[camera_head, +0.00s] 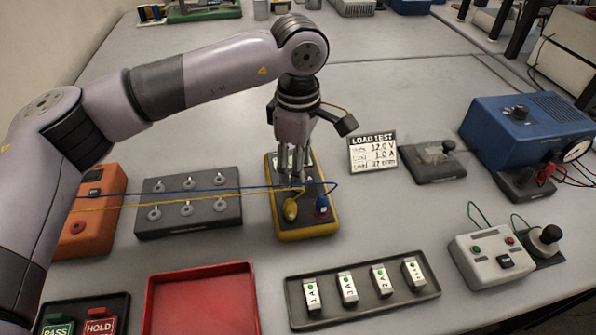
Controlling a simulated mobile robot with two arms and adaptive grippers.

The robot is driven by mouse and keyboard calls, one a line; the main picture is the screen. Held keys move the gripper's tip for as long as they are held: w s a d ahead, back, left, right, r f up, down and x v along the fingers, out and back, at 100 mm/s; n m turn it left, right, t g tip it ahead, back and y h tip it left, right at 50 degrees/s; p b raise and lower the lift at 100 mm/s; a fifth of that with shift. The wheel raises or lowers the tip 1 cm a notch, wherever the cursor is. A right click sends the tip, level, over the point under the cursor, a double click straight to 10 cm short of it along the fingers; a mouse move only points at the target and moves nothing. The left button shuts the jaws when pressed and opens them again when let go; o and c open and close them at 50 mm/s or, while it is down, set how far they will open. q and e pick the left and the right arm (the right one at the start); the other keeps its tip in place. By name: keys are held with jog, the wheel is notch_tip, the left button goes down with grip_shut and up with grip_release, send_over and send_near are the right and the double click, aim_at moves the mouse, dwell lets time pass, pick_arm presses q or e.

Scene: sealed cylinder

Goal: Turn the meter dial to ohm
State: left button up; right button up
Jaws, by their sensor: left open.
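The meter (308,229) is a yellow-edged dark box in the middle of the table. A yellow plug and a blue plug (321,207) stand at its front end, with a yellow and a blue lead running off left. My left gripper (293,172) points down over the meter's upper part, with its fingers apart. The fingers cover the dial, so its setting cannot be read. I cannot tell whether the fingers touch it. My right gripper is not in view.
Left of the meter are a grey socket block (188,224) and an orange box (97,240). A load test card (373,153) and a blue power unit (535,125) stand to the right. A red tray (203,268) and a dark tray of fuses (362,313) lie in front.

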pick_arm(q)
notch_tip(320, 180, up, 10)
jog(key=shift+f, duration=0.25)
dwell(0.4)
